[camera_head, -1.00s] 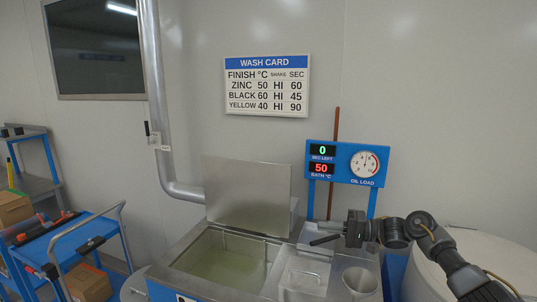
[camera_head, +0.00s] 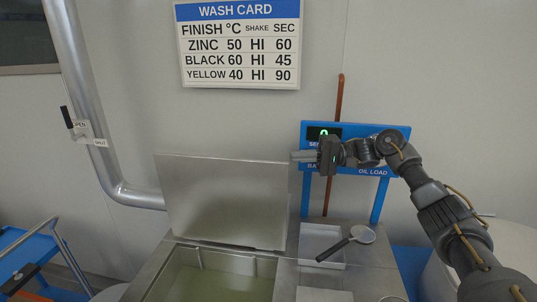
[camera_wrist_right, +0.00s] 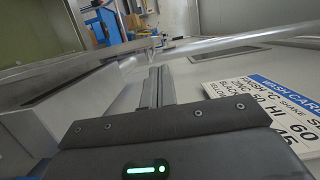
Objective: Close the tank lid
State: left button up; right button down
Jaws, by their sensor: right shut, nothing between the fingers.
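The tank lid (camera_head: 225,202) is a flat grey metal panel standing open, nearly upright, at the back of the tank. The open tank (camera_head: 215,284) below it holds murky greenish liquid. My right gripper (camera_head: 297,156) is shut and empty. It points left, with its fingertips by the lid's upper right corner in the head view; I cannot tell whether they touch. In the right wrist view the shut fingers (camera_wrist_right: 158,75) point away from the camera. My left gripper is not in view.
A blue panel (camera_head: 375,183) on posts stands behind my right gripper. A strainer (camera_head: 362,234) with a black handle lies right of the tank. The wash card (camera_head: 238,45) is on the wall, a thick pipe (camera_head: 85,100) runs down at left, and a blue cart (camera_head: 30,255) stands lower left.

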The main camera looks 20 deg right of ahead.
jog(key=w+p+x, duration=0.1)
jog(key=p+x, duration=0.3)
jog(key=x, duration=0.7)
jog(key=shift+d+f+p, duration=0.2)
jog(key=shift+f+p, duration=0.1)
jog(key=shift+f, duration=0.05)
jog(key=shift+s, duration=0.1)
